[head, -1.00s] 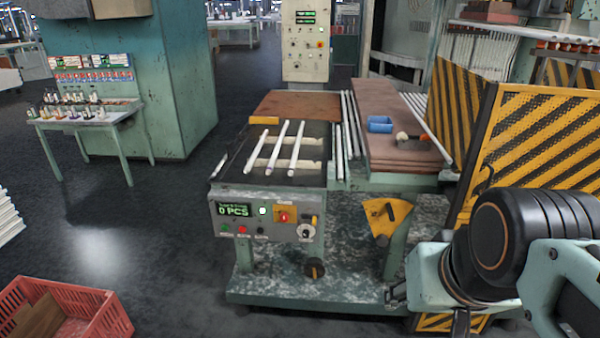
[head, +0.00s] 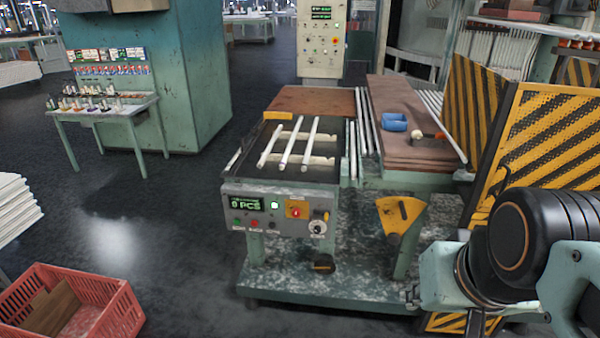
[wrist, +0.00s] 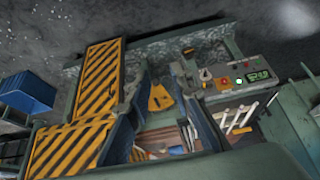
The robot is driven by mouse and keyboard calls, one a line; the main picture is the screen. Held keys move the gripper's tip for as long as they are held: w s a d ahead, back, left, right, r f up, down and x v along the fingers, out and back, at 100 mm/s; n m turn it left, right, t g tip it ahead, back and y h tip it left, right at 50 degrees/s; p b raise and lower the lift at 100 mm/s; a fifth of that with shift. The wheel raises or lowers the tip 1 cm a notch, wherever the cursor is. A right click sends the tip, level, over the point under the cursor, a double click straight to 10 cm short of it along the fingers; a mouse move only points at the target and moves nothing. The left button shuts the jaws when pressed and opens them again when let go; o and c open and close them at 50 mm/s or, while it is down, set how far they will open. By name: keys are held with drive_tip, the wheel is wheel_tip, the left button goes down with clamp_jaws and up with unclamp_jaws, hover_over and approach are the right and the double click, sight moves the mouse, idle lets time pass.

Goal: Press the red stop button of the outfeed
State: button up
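The outfeed's grey control panel (head: 278,221) is on the front of the roller table, with a green "0 PCS" display and a lit white button. A red button (head: 296,211) sits on a yellow plate on this panel. A smaller red button (head: 255,222) sits lower left, between a green and a black one. The red button on yellow also shows in the wrist view (wrist: 224,83), right of my gripper (wrist: 158,82). My gripper's two fingers are apart with nothing between them. In the head view my gripper (head: 412,294) is low, right of the panel and apart from it; its tips are small there.
White glass tubes (head: 289,143) lie on the outfeed table. A yellow bracket (head: 401,214) stands out right of the panel. Yellow-black striped guards (head: 545,140) rise at the right. A red crate (head: 95,310) stands front left. The floor before the panel is clear.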

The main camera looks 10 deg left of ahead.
clamp_jaws()
idle(1.1)
